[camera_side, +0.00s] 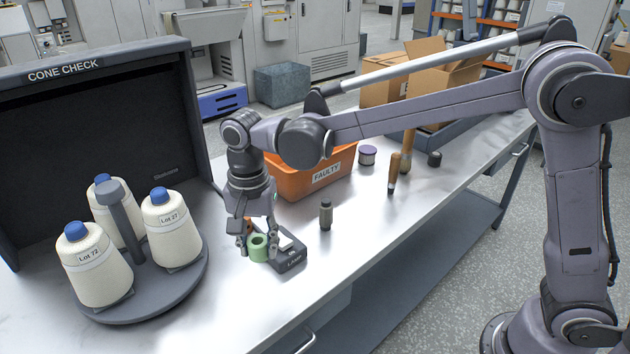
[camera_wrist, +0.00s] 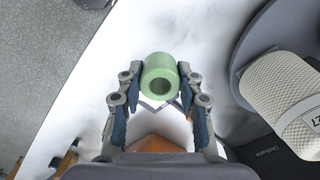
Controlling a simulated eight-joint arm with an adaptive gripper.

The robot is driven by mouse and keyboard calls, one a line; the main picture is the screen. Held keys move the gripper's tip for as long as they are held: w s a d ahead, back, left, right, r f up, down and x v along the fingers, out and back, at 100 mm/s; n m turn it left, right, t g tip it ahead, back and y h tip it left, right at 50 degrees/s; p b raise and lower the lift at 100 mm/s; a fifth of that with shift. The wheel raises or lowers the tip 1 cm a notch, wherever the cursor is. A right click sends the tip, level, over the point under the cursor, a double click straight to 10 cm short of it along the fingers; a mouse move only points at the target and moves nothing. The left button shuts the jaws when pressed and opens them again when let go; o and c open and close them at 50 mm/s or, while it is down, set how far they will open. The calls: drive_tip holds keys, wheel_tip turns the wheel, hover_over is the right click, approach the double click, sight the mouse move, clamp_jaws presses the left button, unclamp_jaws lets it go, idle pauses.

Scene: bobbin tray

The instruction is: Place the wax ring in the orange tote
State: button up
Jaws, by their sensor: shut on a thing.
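The wax ring, a short green cylinder with a hole through it, is in my gripper (camera_side: 258,243) in the side view (camera_side: 258,254). In the wrist view the ring (camera_wrist: 159,67) sits between the two fingers of my gripper (camera_wrist: 160,85), which are shut on it. The orange tote (camera_side: 298,184), labelled FAULTY, stands behind and to the right of my gripper. My arm hides part of its rim and inside. A piece of the tote (camera_wrist: 150,143) shows at the bottom of the wrist view.
A small dark grey cylinder (camera_side: 326,214) stands nearby. Left is a round stand (camera_side: 185,290) with thread cones (camera_side: 98,268).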

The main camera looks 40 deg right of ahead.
hover_over(225, 319)
wheel_tip(225, 319, down, 6)
drive_tip(key=shift+f, duration=1.8)
drive_tip(key=shift+f, duration=0.2)
drive_tip(key=o, duration=1)
